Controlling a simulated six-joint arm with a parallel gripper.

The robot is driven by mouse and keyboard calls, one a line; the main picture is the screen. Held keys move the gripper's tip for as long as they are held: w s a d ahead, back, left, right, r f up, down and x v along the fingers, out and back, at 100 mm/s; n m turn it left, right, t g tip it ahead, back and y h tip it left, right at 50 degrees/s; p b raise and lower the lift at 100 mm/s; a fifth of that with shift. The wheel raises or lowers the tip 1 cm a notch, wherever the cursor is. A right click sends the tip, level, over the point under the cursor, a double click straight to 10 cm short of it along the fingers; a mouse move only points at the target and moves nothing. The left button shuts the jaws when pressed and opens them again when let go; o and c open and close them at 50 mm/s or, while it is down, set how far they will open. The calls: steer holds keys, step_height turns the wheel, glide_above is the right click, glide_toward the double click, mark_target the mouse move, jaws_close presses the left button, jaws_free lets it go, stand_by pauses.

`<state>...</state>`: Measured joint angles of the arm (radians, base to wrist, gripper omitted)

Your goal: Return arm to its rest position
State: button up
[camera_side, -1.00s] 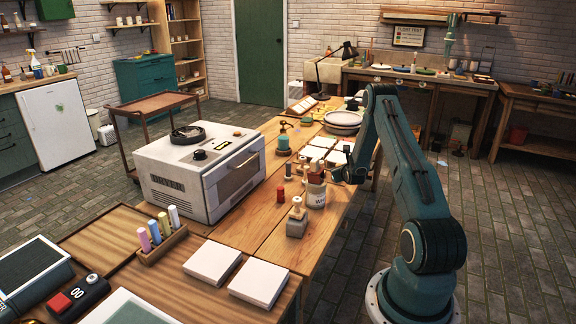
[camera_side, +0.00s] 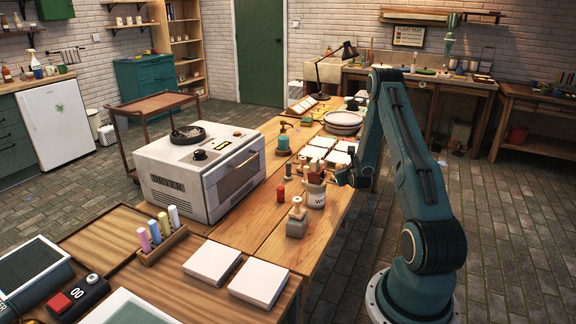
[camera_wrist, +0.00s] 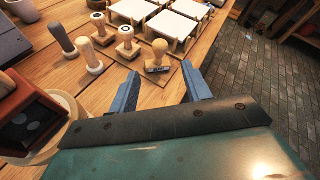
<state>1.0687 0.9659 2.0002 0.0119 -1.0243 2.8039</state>
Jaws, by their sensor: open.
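My arm is bent above the right edge of the wooden table (camera_side: 262,232) in the side view. My gripper (camera_side: 343,178) is low, close to the right of the white cup of tools (camera_side: 316,190). In the wrist view my gripper (camera_wrist: 160,92) shows two blue fingers spread apart with nothing between them. Beyond the fingertips lies a wooden board with several wooden-handled stamps (camera_wrist: 157,60). From the side, the fingers are small and dark, so their gap is hard to see.
A white dryer (camera_side: 200,170) stands on the table's left part. White square tiles (camera_side: 259,283) lie at the front. Stacked plates (camera_side: 343,121) sit farther back. The floor right of my arm is clear.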

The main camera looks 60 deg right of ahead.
stand_by(0.4)
